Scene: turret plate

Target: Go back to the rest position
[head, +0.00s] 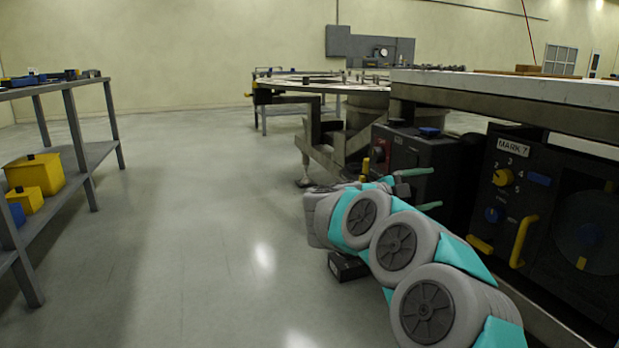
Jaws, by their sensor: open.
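My gripper (436,187) is at the far end of my teal and grey arm, right of the picture's middle. Its two green fingers are spread apart and point right, toward the dark equipment under the turret plate. No object shows between the fingers. The black panel marked MARK 7 (531,190) is to the right of the gripper, with a yellow knob, a blue knob and yellow handles. A dark box with a red knob (410,158) is behind the gripper. I cannot tell whether the fingers touch anything.
A large pale plate (510,86) on a thick frame overhangs the panel at right. A round table (315,84) stands behind. A grey shelf (75,168) at left carries yellow boxes (38,176) on its lower level. The floor (190,215) between is clear.

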